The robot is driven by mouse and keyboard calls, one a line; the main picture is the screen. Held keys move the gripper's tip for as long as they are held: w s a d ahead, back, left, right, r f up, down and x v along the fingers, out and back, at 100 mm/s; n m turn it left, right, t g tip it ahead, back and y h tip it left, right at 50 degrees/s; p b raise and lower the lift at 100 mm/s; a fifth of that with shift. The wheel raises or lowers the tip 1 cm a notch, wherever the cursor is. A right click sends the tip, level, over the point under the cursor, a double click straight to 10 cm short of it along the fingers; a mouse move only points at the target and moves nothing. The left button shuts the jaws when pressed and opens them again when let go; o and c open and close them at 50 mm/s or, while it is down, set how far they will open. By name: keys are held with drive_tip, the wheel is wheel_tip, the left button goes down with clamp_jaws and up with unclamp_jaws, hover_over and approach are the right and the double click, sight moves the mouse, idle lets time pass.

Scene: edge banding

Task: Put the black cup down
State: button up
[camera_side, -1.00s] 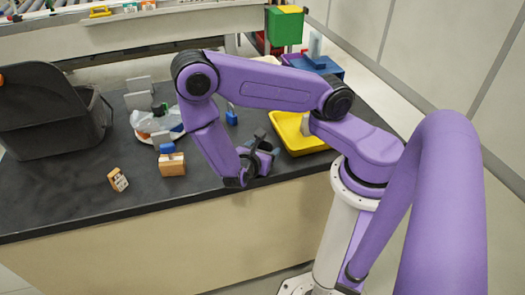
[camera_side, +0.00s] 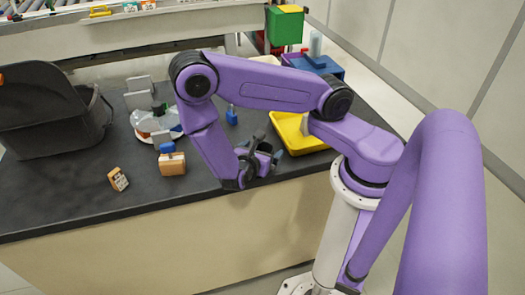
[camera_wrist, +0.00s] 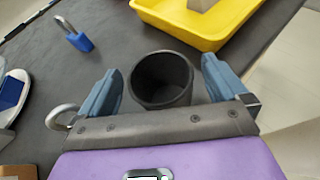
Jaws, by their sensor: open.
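The black cup (camera_wrist: 160,80) stands on the dark counter in the wrist view, its round open mouth facing the camera. My gripper (camera_wrist: 162,68) is open, with one blue-grey finger on each side of the cup. A gap of counter shows between the cup and each finger, so neither visibly touches it. The lower part of the cup is hidden behind my gripper's body. In the side view my gripper (camera_side: 266,152) is low over the counter near its front edge, and the cup is hard to make out there.
A yellow tray (camera_wrist: 190,37) lies just beyond the cup. A blue padlock (camera_wrist: 79,41) is at upper left.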

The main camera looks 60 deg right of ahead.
drive_tip(key=v, duration=1.1)
drive_tip(key=s+r+m+g+y, duration=0.1)
drive_tip(key=s+r+m+y, duration=0.5)
drive_tip(key=s+r+y, duration=0.5)
wheel_tip(320, 180, up, 4)
drive_tip(key=y, duration=0.2)
drive_tip(key=shift+s+a+f+g+y, duration=0.2)
drive_tip(key=shift+s+a+g+y, duration=0.1)
drive_tip(key=shift+y, duration=0.1)
idle(0.4)
